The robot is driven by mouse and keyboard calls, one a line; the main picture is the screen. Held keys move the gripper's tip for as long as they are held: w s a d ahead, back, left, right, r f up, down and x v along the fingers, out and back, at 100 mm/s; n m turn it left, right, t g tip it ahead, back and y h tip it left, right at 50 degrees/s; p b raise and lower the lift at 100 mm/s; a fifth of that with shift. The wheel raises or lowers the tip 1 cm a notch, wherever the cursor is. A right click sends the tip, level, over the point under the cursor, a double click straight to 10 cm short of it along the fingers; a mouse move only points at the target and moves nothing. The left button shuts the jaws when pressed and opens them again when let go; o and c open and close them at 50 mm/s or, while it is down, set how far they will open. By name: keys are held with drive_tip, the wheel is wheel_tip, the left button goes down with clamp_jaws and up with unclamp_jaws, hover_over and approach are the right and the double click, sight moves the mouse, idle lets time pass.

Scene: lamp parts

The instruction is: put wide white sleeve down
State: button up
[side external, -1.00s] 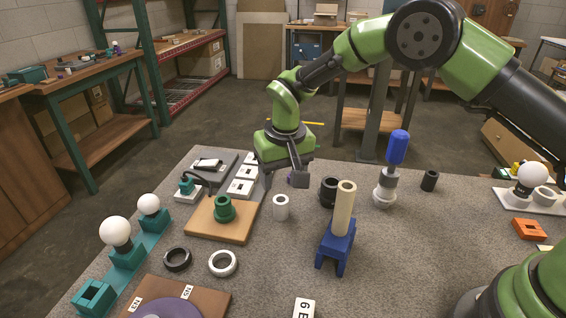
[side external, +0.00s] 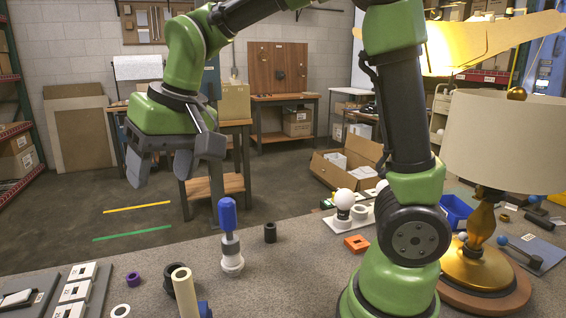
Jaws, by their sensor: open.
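A white sleeve (side external: 121,311) stands on the grey table at the lower left in the side external view, its lower part cut off by the picture's bottom edge. I cannot tell for sure that it is the wide one. My gripper (side external: 164,172) is raised well above the far part of the table, pointing down. Its jaws are open with nothing between them, and it is apart from the sleeve.
A purple ring (side external: 134,279), a black sleeve (side external: 174,278) and a beige tube (side external: 185,292) stand near the white sleeve. A blue-handled part (side external: 228,216) stands upright on a white base. A lamp (side external: 481,225) is at right.

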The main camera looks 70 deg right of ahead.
drive_tip(key=s+d+r+t, duration=0.2)
drive_tip(key=s+d+t, duration=0.1)
drive_tip(key=s, duration=1.3)
drive_tip(key=shift+s+m+y, duration=0.2)
drive_tip(key=shift+m+y, duration=0.2)
